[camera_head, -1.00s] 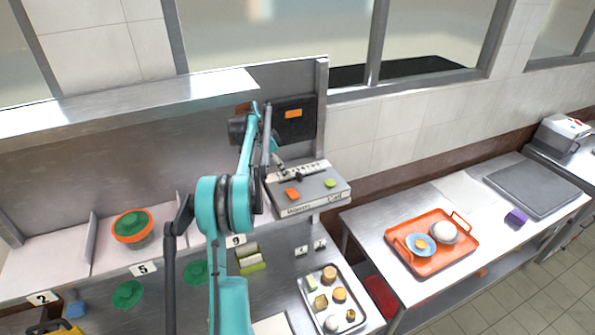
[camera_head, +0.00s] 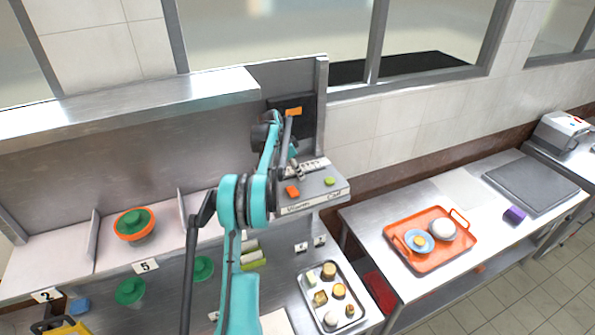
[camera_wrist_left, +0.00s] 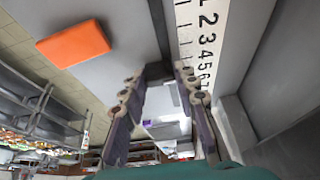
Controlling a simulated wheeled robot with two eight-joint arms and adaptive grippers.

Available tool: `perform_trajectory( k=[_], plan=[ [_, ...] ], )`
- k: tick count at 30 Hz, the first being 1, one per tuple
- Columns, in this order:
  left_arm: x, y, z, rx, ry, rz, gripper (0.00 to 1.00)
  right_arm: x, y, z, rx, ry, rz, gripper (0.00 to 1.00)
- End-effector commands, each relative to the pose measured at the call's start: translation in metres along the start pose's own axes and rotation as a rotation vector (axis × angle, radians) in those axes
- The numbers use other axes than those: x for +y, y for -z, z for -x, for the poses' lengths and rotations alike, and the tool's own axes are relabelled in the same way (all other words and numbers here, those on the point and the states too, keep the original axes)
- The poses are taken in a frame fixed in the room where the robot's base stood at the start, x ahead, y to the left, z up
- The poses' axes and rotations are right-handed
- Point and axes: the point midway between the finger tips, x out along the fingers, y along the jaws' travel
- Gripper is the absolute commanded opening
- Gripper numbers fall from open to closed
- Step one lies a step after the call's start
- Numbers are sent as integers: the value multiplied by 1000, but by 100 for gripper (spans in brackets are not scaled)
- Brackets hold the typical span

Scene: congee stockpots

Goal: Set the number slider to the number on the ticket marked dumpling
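The number slider is on a grey box (camera_head: 315,188) with a white number strip (camera_head: 314,164), an orange button (camera_head: 292,190) and a green button (camera_head: 330,181). In the left wrist view the strip (camera_wrist_left: 207,40) shows black numbers, 2 to 7 being readable, beside a dark slot (camera_wrist_left: 160,28). My left gripper (camera_head: 296,163) is over the strip's left part. In the wrist view its fingers (camera_wrist_left: 161,76) stand apart near the slot. A dark piece lies between the tips; I cannot tell if they touch it. No ticket marked dumpling is readable. My right gripper is out of view.
A dark panel with an orange patch (camera_head: 293,111) stands behind the box. Number cards 2 (camera_head: 46,296) and 5 (camera_head: 145,266) mark the shelf edge. A metal tray (camera_head: 351,326) of food pieces and an orange tray (camera_head: 404,257) lie to the right.

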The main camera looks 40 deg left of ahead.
Motion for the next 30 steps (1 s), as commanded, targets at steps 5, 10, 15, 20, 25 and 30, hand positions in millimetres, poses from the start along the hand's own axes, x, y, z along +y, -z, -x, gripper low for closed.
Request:
perform_trajectory(
  k=[5,10,15,20,25,30],
  plan=[
    [0,0,0,0,0,0,0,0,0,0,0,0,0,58],
    [0,11,-6,-1,0,-3,0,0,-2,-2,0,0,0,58],
    [0,20,-9,-1,0,0,0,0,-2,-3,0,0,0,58],
    [0,20,-9,-1,0,0,0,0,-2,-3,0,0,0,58],
    [0,20,-8,-1,0,0,50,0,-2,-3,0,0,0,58],
    [0,20,-8,-1,0,0,50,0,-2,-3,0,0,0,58]
  ],
)
